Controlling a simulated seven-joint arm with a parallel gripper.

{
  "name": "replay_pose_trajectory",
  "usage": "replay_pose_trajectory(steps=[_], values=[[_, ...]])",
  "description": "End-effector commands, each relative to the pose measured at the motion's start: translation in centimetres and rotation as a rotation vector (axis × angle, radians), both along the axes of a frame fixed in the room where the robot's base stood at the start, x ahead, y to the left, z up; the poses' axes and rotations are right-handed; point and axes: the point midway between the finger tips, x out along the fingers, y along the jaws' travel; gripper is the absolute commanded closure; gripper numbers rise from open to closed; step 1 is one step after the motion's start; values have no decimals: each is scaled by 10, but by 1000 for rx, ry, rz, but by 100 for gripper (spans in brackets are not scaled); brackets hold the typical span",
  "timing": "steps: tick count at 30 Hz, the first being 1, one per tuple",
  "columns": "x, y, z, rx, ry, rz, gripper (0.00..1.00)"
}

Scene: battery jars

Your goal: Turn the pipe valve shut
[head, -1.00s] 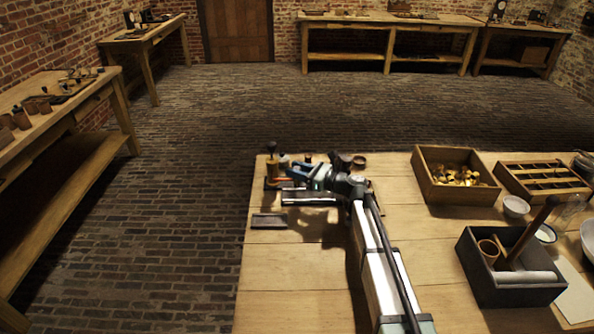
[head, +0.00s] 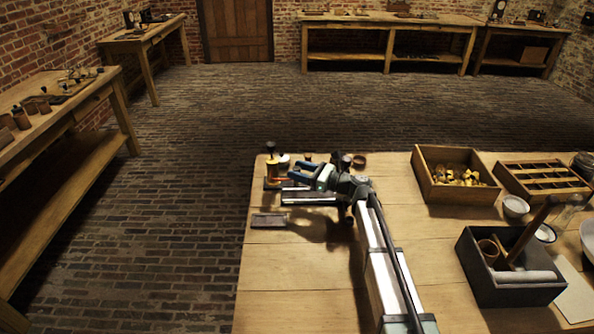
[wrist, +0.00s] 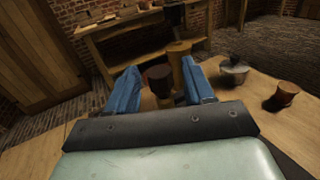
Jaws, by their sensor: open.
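No part is clearly recognisable as a pipe valve. A brass-coloured upright piece with a black knob (head: 272,168) stands at the table's far left corner; the brass piece also shows in the wrist view (wrist: 179,62), beyond my fingers. My gripper (head: 299,171) is just right of it, its blue fingers spread apart. In the wrist view, a dark brown round-topped piece (wrist: 158,77) appears between the fingers of my gripper (wrist: 158,90). I cannot tell whether they touch it. Its lower part is hidden by the gripper body.
A lidded metal pot (wrist: 233,72) and a reddish-brown cup (wrist: 285,94) stand to the right in the wrist view. A small dark plate (head: 270,220) lies near the table's left edge. A wooden box (head: 425,185) stands to the right. The front left tabletop is clear.

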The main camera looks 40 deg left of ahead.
Motion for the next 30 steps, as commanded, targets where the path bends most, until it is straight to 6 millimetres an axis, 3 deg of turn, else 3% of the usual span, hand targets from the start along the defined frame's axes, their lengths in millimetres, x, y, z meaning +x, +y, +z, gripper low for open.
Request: replay_pose_trajectory(steps=[12,18,30], values=[[24,-75,0,0,0,-2,48],[35,-103,0,-1,0,-1,48],[41,-120,0,-1,0,0,48]])
